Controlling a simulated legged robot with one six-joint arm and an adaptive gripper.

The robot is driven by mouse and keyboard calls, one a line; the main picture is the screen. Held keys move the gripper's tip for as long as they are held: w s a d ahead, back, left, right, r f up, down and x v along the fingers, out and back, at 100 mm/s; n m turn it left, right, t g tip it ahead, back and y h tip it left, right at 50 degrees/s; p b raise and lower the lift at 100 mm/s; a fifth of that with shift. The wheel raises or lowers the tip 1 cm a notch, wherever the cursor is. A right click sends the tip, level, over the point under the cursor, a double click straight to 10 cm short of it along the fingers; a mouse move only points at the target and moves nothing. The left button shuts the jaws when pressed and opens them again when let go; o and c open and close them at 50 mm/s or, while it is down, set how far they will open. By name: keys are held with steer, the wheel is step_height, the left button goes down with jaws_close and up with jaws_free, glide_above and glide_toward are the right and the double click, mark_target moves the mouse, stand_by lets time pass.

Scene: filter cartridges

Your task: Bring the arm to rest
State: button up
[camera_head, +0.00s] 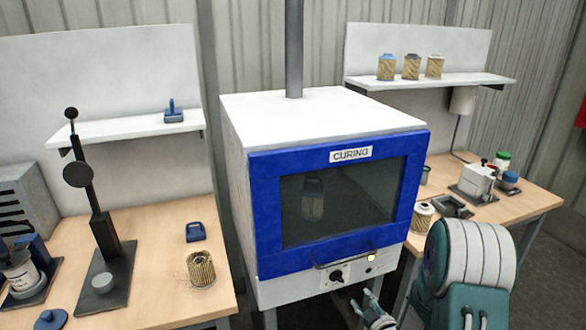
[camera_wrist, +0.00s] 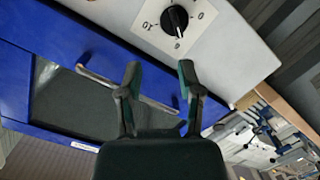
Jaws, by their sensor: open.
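My gripper (camera_wrist: 160,72) is open, with nothing between its two fingers. In the wrist view it is in front of the curing oven, near the door handle (camera_wrist: 128,90) and the control knob (camera_wrist: 174,20). In the head view my teal and white arm is at the lower right, in front of the oven (camera_head: 325,115). Part of the gripper shows at the bottom edge, below the knob (camera_head: 337,276). The blue oven door (camera_head: 265,210) looks shut.
The left bench (camera_head: 165,255) holds a black stand (camera_head: 103,235), a filter cartridge (camera_head: 201,269) and a blue part (camera_head: 194,232). On the right, several cartridges (camera_head: 411,67) stand on a shelf (camera_head: 430,82) above a bench with small equipment and pots (camera_head: 503,160).

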steer(key=s+r+m+g+h, duration=0.2)
steer(key=s+r+m+h, duration=0.1)
steer(key=r, duration=0.5)
steer(key=s+r+m+g+h, duration=0.2)
steer(key=s+r+m+g, duration=0.1)
steer(key=r, duration=0.6)
steer(key=s+a+r+m+g, duration=0.2)
steer(key=s+r, duration=0.1)
steer(key=s, duration=0.8)
steer(key=s+a+r+m+g, duration=0.2)
steer(key=s+r, duration=0.2)
steer(key=s, duration=0.6)
steer(key=shift+s+m+g+y, duration=0.3)
steer(key=shift+s+g+y, duration=0.05)
steer(key=shift+g+y, duration=0.05)
